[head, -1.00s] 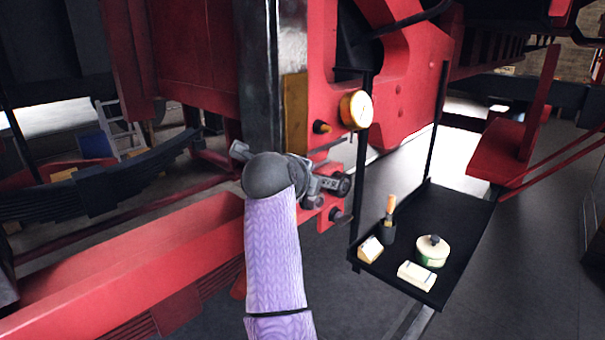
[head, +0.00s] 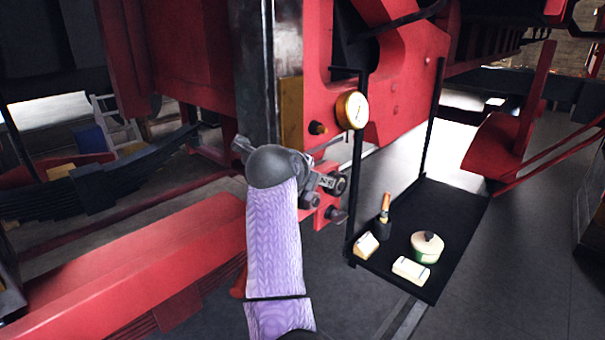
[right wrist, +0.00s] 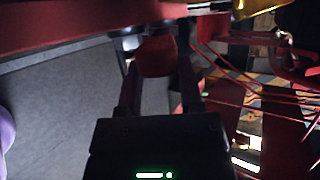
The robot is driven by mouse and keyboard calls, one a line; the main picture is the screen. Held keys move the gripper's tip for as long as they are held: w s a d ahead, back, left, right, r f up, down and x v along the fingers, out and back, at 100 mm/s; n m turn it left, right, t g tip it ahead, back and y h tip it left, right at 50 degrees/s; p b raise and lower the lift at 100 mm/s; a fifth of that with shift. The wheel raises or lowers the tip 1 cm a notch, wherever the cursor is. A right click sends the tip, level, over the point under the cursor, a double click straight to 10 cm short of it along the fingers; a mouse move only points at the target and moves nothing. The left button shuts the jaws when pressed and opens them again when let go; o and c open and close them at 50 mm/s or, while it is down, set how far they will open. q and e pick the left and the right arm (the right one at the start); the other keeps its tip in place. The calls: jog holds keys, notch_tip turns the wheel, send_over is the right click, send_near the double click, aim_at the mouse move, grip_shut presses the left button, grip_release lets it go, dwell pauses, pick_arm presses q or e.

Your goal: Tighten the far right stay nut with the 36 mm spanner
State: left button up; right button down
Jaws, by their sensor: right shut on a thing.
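My right arm, in a purple sleeve, rises from the bottom of the head view. Its round grey wrist hides most of the gripper there. A grey metal bar, apparently the spanner (head: 242,146), sticks out left of the wrist. Dark stay nuts sit on the red bracket just right of the wrist; the rightmost upper one (head: 341,184) is close to the grey metal there. Whether the spanner's jaw is around it I cannot tell. In the right wrist view the right gripper's dark fingers (right wrist: 158,75) flank a dark red shape; the grip itself is dim. My left gripper is not seen.
A black tray (head: 456,215) on the right holds a pot (head: 427,247), small boxes and an orange-handled tool (head: 386,203). A brass gauge (head: 352,110) sits above the nuts. A red beam (head: 140,255) runs lower left. Grey floor is clear at right.

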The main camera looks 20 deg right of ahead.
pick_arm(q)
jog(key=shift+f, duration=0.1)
pick_arm(e)
jog(key=s, duration=0.1)
jog(key=s+d, duration=0.1)
jog(key=s, duration=0.3)
jog(key=shift+d+f, duration=0.35)
jog(key=shift+d, duration=0.05)
pick_arm(q)
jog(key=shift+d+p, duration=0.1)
jog(key=shift+p, duration=0.2)
